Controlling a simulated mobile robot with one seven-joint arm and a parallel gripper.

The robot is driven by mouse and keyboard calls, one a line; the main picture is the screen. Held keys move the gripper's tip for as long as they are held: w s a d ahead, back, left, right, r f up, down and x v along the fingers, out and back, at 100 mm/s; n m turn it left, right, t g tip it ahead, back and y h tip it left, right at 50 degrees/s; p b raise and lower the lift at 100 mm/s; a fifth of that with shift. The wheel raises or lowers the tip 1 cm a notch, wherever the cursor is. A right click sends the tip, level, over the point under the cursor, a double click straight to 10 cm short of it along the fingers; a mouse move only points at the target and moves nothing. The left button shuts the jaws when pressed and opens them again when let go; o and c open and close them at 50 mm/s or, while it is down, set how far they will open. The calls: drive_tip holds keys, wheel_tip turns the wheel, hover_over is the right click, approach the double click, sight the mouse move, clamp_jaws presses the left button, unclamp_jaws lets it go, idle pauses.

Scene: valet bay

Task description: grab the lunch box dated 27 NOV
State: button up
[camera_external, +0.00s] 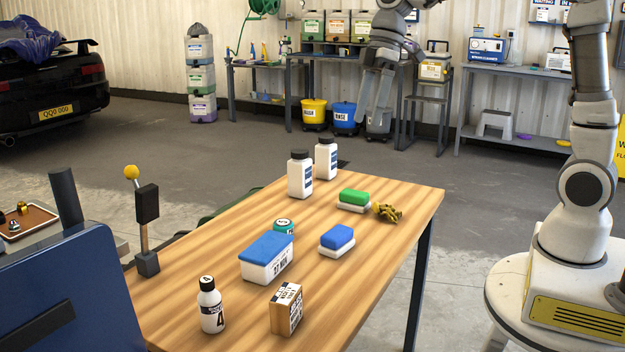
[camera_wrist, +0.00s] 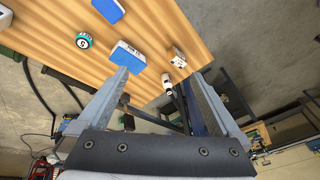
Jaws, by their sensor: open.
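The lunch box (camera_external: 267,258) has a white body, a blue lid and a front label reading 27 NOV. It sits in the middle of the wooden table in the external view. In the wrist view the blue-lidded box (camera_wrist: 128,56) lies beyond the tip of my left finger, its label not readable. My gripper (camera_external: 378,98) is raised above and behind the far end of the table, well apart from the box. In the wrist view my gripper (camera_wrist: 164,82) shows two spread fingers with nothing held between them.
Near the box are a teal round tin (camera_external: 284,226), a blue-and-white sponge (camera_external: 337,240), a cardboard box (camera_external: 286,309) and a white bottle marked 4 (camera_external: 211,307). Two white bottles (camera_external: 300,175), a green-and-white sponge (camera_external: 354,199) and a gold crumpled item (camera_external: 387,212) stand farther back. A lever (camera_external: 147,215) rises left.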

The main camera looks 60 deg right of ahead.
drive_tip(key=w+f+n+g+y+b, duration=0.2)
drive_tip(key=w+f+n+y+b, duration=0.35)
drive_tip(key=w+f, duration=0.7)
drive_tip(key=n+y+b, duration=0.5)
approach(267, 250)
drive_tip(key=shift+h, duration=0.25)
drive_tip(key=a+f+b, duration=0.1)
drive_tip(key=w+a+f+b, duration=0.1)
drive_tip(key=a+b, duration=0.1)
drive_tip(key=shift+f, duration=0.4)
drive_tip(key=b+x, duration=0.1)
drive_tip(key=x, duration=0.4)
drive_tip(key=shift+f+b, duration=0.25)
drive_tip(key=shift+b, duration=0.1)
drive_tip(key=shift+r, duration=0.1)
drive_tip(key=c, duration=1.5)
